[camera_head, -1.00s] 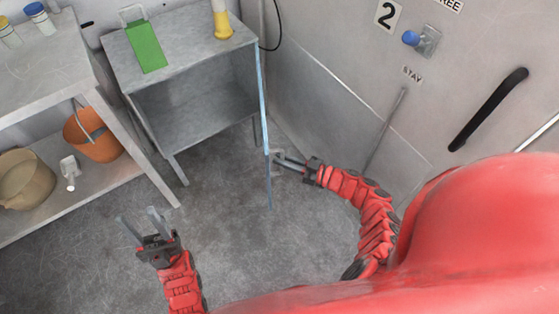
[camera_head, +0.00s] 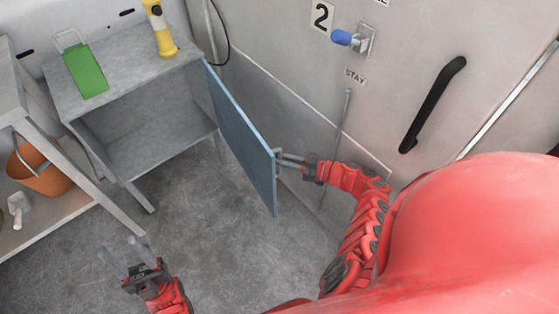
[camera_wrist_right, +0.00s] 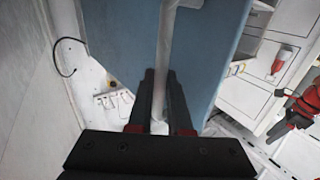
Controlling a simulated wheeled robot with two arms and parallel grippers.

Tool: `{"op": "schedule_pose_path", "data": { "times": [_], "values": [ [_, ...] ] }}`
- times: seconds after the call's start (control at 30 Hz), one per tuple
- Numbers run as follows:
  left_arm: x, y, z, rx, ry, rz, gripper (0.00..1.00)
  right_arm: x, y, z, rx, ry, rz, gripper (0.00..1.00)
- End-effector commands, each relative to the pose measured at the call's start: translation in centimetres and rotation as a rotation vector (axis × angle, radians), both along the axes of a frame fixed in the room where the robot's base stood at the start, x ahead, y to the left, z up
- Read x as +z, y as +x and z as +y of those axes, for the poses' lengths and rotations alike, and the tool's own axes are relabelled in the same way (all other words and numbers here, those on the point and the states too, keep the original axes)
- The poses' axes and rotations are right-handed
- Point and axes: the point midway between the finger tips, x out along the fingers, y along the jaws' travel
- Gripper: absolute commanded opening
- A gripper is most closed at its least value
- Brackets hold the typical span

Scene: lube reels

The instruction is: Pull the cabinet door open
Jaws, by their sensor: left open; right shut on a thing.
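The cabinet (camera_head: 150,150) is a grey metal box on legs with an open front and an empty-looking inside. Its blue door (camera_head: 243,140) stands swung wide open at the right side, with its inner face toward the cabinet. My right gripper (camera_head: 281,162) is at the door's free edge, shut on the door handle (camera_head: 279,168). In the right wrist view, the pale handle (camera_wrist_right: 166,60) runs between the fingers, with the blue door (camera_wrist_right: 205,60) behind. My left gripper (camera_head: 122,257) is open and empty above the floor, in front of the cabinet.
A green clipboard-like item (camera_head: 84,70) and a yellow flashlight-like item (camera_head: 160,30) are on the cabinet top. A shelf unit (camera_head: 60,213) with an orange bucket (camera_head: 42,170) stands left. The wall (camera_head: 290,60) with a black handle (camera_head: 433,105) is close on the right. Floor in front is clear.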

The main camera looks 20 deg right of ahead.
Motion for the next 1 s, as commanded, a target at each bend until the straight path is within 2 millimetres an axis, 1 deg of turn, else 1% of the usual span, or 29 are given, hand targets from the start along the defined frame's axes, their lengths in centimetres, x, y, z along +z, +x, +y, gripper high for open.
{"op": "schedule_pose_path", "data": {
  "times": [0.23, 0.27, 0.3, 0.4, 0.67, 0.77, 0.87, 1.0],
  "values": [
    [0.0, 0.0, 0.0, 0.000, 0.000, 0.000, 0.50, 0.1, 0.2, 0.1, -0.001, 0.001, -0.004, 0.00],
    [0.0, 0.0, 0.0, 0.000, 0.000, 0.000, 0.50, 0.1, 0.2, 0.1, -0.001, 0.001, -0.004, 0.23],
    [0.0, 0.0, 0.0, 0.000, 0.000, 0.000, 0.50, 0.1, 0.2, 0.1, -0.001, 0.002, -0.004, 0.30],
    [0.0, 0.0, 0.0, 0.000, 0.000, 0.000, 0.50, 0.1, 0.1, 0.1, -0.001, 0.002, -0.003, 0.47],
    [0.0, 0.0, 0.0, 0.000, 0.000, 0.000, 0.50, 0.1, 0.1, 0.1, 0.000, 0.001, -0.002, 0.47],
    [0.3, 0.0, 0.0, 0.000, 0.000, 0.000, 0.50, 0.4, 0.0, 0.0, 0.000, 0.000, -0.003, 0.47],
    [0.9, 0.0, 0.0, 0.000, 0.000, 0.000, 0.50, 1.2, -0.1, 0.0, 0.002, -0.002, -0.001, 0.47],
    [2.0, 0.0, 0.0, 0.000, 0.000, 0.000, 0.50, 3.3, 0.0, 0.1, 0.003, -0.002, -0.004, 0.47]
  ]
}}
